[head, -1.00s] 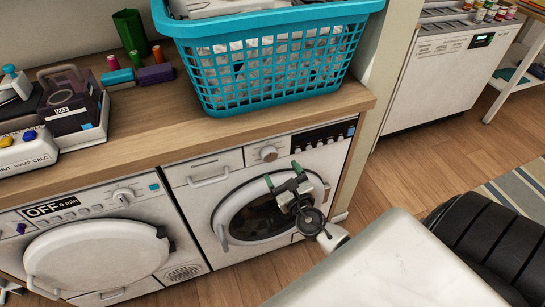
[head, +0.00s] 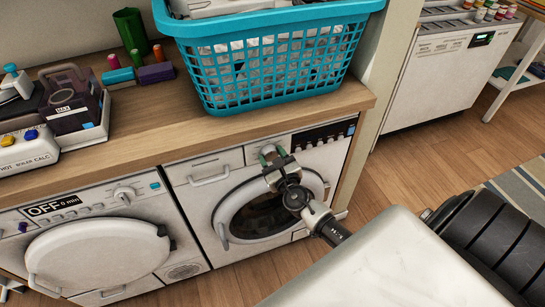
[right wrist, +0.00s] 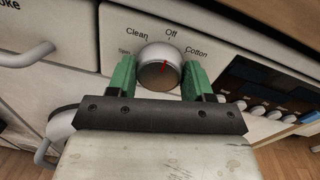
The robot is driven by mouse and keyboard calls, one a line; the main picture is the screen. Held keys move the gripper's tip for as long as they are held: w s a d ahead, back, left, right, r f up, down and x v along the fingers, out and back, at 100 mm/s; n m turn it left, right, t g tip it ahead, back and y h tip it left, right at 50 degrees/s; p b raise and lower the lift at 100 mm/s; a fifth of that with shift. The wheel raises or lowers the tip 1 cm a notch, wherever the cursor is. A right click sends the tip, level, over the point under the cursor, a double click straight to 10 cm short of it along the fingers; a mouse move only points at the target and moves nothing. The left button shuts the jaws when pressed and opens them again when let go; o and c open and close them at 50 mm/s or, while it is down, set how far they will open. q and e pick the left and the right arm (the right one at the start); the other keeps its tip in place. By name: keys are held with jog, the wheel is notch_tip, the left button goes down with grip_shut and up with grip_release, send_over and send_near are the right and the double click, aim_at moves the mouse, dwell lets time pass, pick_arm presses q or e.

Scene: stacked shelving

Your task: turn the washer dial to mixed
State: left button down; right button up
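The washer (head: 206,190) is the right-hand white machine under the counter, with a round dark door window. Its dial (right wrist: 160,68) is a silver knob with a red pointer line, seen in the right wrist view. The line points up, close to the label Off. Clean is printed to the left and Cotton to the right; the label mixed is not readable in view. My right gripper (head: 272,156) is at the dial and mostly hides it in the head view. Its green fingers (right wrist: 160,78) stand open, one on each side of the knob. My left gripper is not in view.
A second white machine (head: 95,257) with an OFF display stands at the left. A teal laundry basket (head: 275,70) sits on the wooden counter (head: 140,125) above the washer. A drawer handle (right wrist: 28,55) is left of the dial. Open floor lies to the right.

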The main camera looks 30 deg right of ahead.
jog(key=shift+c, duration=1.1)
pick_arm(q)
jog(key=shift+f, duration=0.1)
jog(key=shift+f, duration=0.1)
pick_arm(e)
jog(key=shift+f, duration=0.1)
